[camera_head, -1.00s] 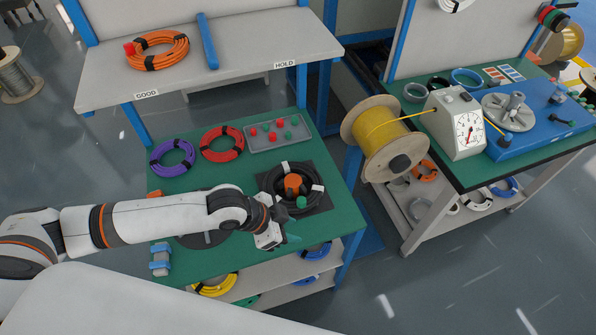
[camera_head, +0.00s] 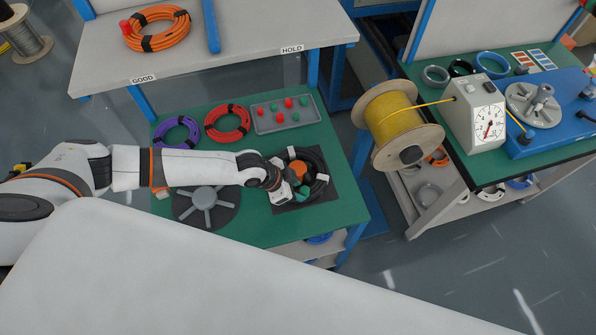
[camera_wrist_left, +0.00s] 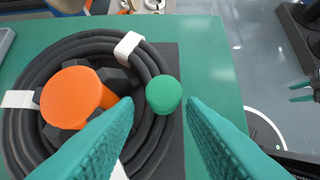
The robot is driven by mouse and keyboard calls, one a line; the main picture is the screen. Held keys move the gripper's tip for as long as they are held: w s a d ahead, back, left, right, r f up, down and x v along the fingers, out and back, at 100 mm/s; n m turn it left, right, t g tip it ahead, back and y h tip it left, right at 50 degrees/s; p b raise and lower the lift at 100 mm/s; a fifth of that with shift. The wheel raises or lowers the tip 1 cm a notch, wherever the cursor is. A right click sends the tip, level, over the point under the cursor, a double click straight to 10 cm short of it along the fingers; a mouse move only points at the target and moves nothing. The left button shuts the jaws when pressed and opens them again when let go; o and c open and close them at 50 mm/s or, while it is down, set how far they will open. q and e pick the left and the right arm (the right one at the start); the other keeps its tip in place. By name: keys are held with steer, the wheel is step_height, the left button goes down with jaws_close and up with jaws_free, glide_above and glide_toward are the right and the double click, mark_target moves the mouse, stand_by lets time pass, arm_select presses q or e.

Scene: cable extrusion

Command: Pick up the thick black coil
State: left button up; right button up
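The thick black coil (camera_head: 319,166) lies flat on a dark square mat at the right of the green bench, with white bands around it. It also shows in the wrist view (camera_wrist_left: 42,65). An orange round knob (camera_wrist_left: 72,97) stands in its middle. A green round knob (camera_wrist_left: 163,94) sits at its right side. My left gripper (camera_head: 300,194) is over the coil's near side. Its teal fingers (camera_wrist_left: 160,140) are open, with the coil's edge and green knob visible in the gap beyond them; contact cannot be told. Teal fingertips, apparently my right gripper (camera_wrist_left: 302,92), show at the wrist view's right edge.
A grey spider-armed disc (camera_head: 207,207) lies left of the coil. Purple (camera_head: 177,132) and red (camera_head: 227,122) coils and a tray of red and green pieces (camera_head: 285,115) lie behind. A yellow cable spool (camera_head: 399,125) stands right of the bench.

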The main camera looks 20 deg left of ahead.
mark_target(300, 192)
arm_select(q)
steer(key=x, duration=0.3)
steer(key=shift+s, duration=0.2)
steer(key=shift+w+d+f, duration=0.1)
steer(key=shift+w+f, duration=0.1)
steer(key=shift+f, duration=0.05)
steer(key=shift+c, duration=0.4)
steer(key=shift+s, duration=0.1)
steer(key=c, duration=0.6)
steer(key=shift+r, duration=0.1)
jaws_close()
